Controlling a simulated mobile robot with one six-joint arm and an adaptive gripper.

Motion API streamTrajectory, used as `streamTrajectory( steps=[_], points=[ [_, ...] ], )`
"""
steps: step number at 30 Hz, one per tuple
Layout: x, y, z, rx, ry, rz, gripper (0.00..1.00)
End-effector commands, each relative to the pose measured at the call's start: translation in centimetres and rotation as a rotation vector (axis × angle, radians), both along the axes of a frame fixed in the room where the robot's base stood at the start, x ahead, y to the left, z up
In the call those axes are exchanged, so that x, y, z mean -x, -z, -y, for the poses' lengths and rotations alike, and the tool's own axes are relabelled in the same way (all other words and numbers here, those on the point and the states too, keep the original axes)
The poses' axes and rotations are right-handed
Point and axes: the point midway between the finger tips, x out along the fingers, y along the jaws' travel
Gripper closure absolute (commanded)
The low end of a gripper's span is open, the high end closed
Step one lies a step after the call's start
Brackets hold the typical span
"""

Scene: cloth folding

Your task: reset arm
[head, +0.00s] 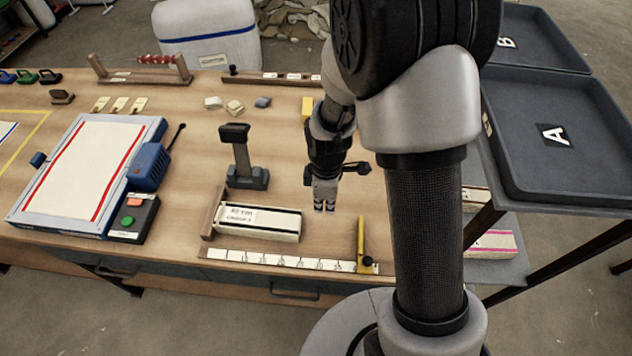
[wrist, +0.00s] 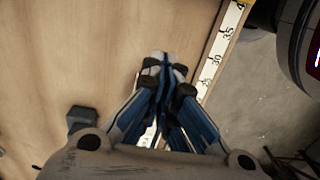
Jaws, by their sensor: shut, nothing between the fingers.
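My gripper (head: 325,196) hangs pointing down over the wooden table, to the right of the folded white cloth block and above the ruler's far side. Its fingers are together and empty. In the wrist view my gripper (wrist: 164,68) shows blue-sided fingers closed at the tips, above bare wood. My arm rises in front of the right part of the head view and hides some of the table's right side.
A cloth block (head: 262,222) lies in a wooden holder behind a ruler (head: 290,262) with a yellow stop (head: 361,240). A dark post stand (head: 240,160) is left of my gripper. A framed board (head: 85,170) lies left; tray A (head: 590,165) stands right.

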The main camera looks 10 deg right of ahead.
Motion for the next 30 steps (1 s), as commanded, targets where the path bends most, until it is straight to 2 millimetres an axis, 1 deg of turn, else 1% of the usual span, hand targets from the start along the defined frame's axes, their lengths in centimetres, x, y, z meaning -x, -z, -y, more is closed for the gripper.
streamTrajectory(
  steps=[8, 11, 14, 15, 17, 18, 20, 21, 24, 26, 27, 30],
  points=[
    [0.0, -0.4, 0.0, 0.000, 0.007, 0.002, 1.00],
    [-0.1, -2.1, 0.1, -0.002, 0.050, 0.023, 1.00],
    [0.2, -5.6, 0.3, -0.007, 0.148, 0.061, 1.00],
    [0.4, -7.4, 0.4, -0.010, 0.202, 0.080, 1.00],
    [1.1, -10.1, 0.6, -0.019, 0.289, 0.110, 1.00],
    [1.7, -11.9, 0.7, -0.026, 0.349, 0.128, 1.00],
    [2.8, -14.3, 0.9, -0.038, 0.440, 0.155, 1.00],
    [3.6, -15.9, 1.0, -0.047, 0.499, 0.173, 1.00],
    [5.8, -19.3, 1.3, -0.075, 0.648, 0.217, 1.00],
    [7.3, -21.1, 1.5, -0.095, 0.736, 0.242, 1.00],
    [8.4, -22.1, 1.6, -0.109, 0.796, 0.257, 1.00],
    [11.1, -24.3, 1.8, -0.149, 0.937, 0.296, 1.00]
  ],
)
